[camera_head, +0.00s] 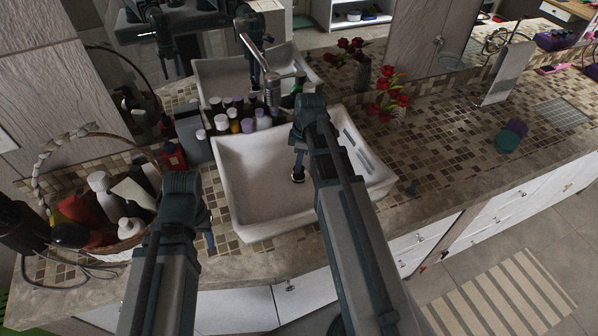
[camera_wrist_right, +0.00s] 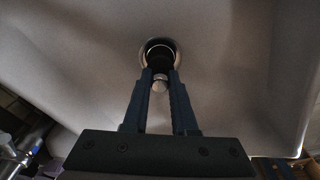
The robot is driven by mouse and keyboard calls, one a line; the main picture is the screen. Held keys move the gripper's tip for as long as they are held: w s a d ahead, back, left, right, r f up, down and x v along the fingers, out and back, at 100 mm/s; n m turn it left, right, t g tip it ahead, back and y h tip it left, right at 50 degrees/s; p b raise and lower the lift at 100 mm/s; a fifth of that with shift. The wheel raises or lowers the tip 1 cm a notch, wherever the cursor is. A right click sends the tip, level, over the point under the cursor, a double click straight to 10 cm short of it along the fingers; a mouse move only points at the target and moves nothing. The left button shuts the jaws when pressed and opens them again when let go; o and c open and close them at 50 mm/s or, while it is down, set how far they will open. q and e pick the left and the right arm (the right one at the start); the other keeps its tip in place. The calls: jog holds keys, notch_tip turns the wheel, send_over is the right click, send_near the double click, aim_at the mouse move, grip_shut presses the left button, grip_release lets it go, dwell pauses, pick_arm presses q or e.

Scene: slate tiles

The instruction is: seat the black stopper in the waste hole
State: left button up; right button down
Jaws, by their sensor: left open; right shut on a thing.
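The black stopper (camera_wrist_right: 159,60) is at the tips of my right gripper (camera_wrist_right: 160,78), which is shut on it. A small silver piece shows between the fingers. The waste hole's metal ring (camera_wrist_right: 144,48) shows around and behind the stopper. The stopper overlaps the hole in the wrist view; I cannot tell how deep it sits. In the head view, my right gripper (camera_head: 298,165) reaches down into the white basin (camera_head: 255,195), with the stopper (camera_head: 298,178) low at its tips near the basin floor. My left gripper (camera_head: 210,238) is open and empty, outside the basin by its front left corner.
A wicker basket (camera_head: 72,222) with bottles stands at the left. Several small bottles (camera_head: 240,120) line the basin's back left side. A tap (camera_head: 262,85) rises behind it. Red flowers (camera_head: 388,98) and a teal cup (camera_head: 507,142) stand to the right. The tiled counter there is mostly clear.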

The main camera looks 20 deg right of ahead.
pick_arm(q)
notch_tip(320, 180, down, 4)
jog(key=b, duration=0.2)
jog(key=shift+r+b, duration=0.25)
jog(key=shift+b, duration=0.15)
pick_arm(e)
notch_tip(320, 180, down, 4)
jog(key=shift+r, duration=0.25)
pick_arm(q)
jog(key=shift+r, duration=0.1)
pick_arm(e)
jog(key=shift+r, duration=0.1)
